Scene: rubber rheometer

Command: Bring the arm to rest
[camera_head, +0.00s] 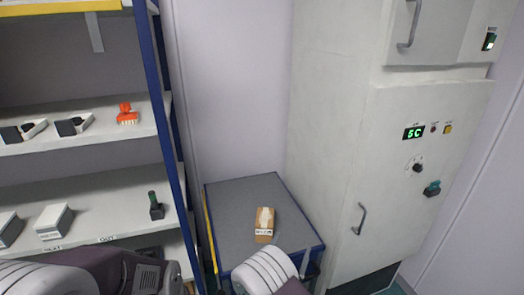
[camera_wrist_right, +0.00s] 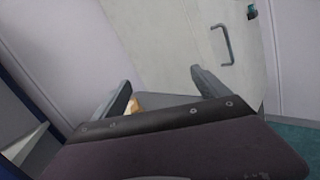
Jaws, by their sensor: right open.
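My right gripper (camera_wrist_right: 160,80) shows its two grey fingers spread wide in the right wrist view, with nothing between them. In the head view, my right arm (camera_head: 266,272) comes in at the bottom, just in front of a low grey-topped table (camera_head: 235,200). A small part of the right gripper (camera_head: 310,264) shows by the table's front right corner. My left arm (camera_head: 100,268) lies across the bottom left, before the shelves; its fingers do not show.
A brown box (camera_head: 264,222) lies on the table. A tall white cabinet (camera_head: 335,150) with a green display (camera_head: 413,133) stands at right. The shelf rack (camera_head: 80,190) at left holds small boxes, an orange brush (camera_head: 127,115) and a dark green-topped item (camera_head: 155,206).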

